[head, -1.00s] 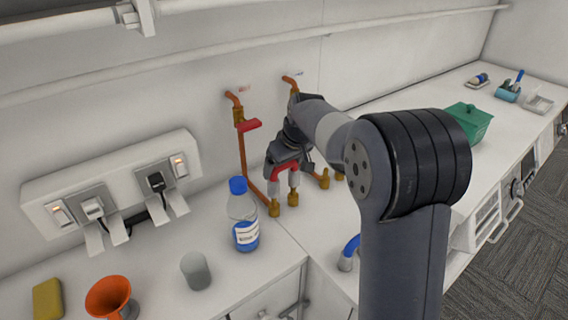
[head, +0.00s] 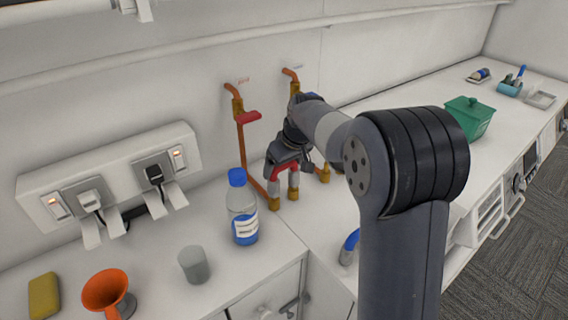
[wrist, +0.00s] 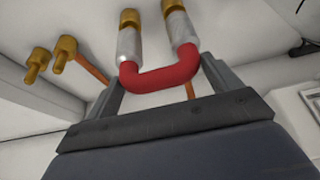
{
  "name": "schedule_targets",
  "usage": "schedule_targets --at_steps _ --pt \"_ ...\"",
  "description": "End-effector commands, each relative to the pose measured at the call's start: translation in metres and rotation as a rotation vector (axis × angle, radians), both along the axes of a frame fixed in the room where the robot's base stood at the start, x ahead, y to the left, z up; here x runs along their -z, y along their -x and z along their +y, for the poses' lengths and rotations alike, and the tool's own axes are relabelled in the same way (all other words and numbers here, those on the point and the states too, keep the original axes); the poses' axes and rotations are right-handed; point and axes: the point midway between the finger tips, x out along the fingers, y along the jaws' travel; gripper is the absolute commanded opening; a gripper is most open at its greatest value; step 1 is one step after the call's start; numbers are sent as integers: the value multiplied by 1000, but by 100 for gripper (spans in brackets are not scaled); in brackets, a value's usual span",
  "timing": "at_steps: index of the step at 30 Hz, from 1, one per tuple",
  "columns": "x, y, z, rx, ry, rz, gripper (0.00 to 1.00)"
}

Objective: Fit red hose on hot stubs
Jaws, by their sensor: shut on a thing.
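The red hose (wrist: 160,78) is a U-shaped bend with grey end cuffs. My gripper (wrist: 160,80) is shut on its red bend; it also shows in the head view (head: 288,166). The cuffs point down at two brass stubs, the left stub (head: 274,203) and the right stub (head: 293,194). In the wrist view brass shows at the end of both cuffs, and they line up and appear to meet. How far the cuffs sit over the stubs I cannot tell. The copper pipe with a red-handled valve (head: 248,118) runs down toward this pair.
Another brass stub pair (wrist: 50,57) stands beside. A blue hose (head: 350,243) lies on the counter in front. A blue-capped bottle (head: 242,215) stands close left of the stubs. A grey cup (head: 194,264), orange funnel (head: 106,290) and green box (head: 468,117) are farther off.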

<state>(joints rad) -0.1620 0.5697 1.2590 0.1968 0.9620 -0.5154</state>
Motion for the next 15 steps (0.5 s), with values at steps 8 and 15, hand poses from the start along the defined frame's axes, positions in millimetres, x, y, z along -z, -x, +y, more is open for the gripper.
schedule_targets --at_steps 8,15 --pt "8 0 0 0 0 0 60" --pt "14 0 0 0 0 0 60"
